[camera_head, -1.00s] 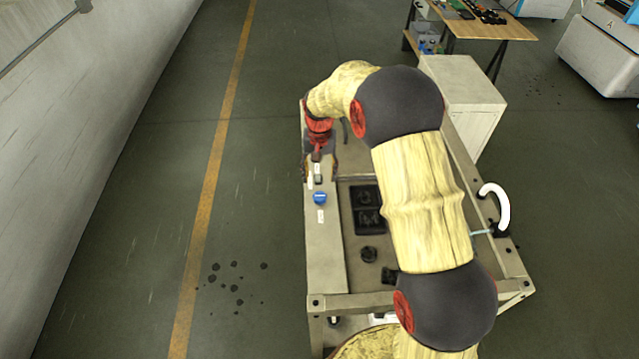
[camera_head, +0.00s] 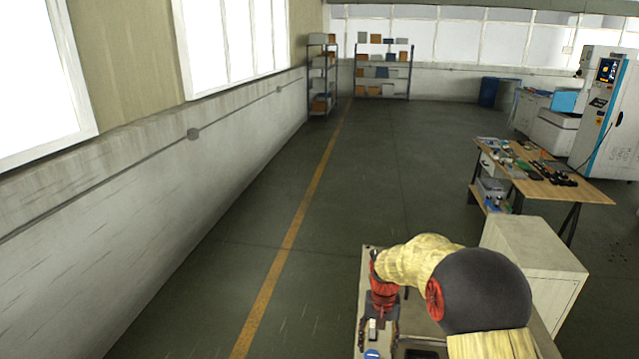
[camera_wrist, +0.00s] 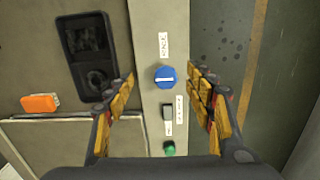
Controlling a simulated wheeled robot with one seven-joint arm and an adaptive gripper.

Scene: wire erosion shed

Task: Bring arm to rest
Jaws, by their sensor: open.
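My arm reaches over a pale machine frame, and my gripper (camera_head: 378,328) points down at its left-hand panel. In the wrist view my gripper (camera_wrist: 163,84) is open, with a yellow-padded finger on each side of the narrow panel strip (camera_wrist: 147,20). Between and below the fingers are a blue round knob (camera_wrist: 165,77) with a white mark, a dark rocker-like switch (camera_wrist: 168,113) and a green button (camera_wrist: 168,148). Nothing is held. Whether the fingertips touch the panel cannot be told. The knob also shows at the bottom edge of the head view (camera_head: 371,354).
A white cabinet (camera_head: 540,265) and a wooden table with parts (camera_head: 575,193) stand to the right. Open floor with a yellow line (camera_head: 290,240) lies left, beside the wall (camera_head: 140,220).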

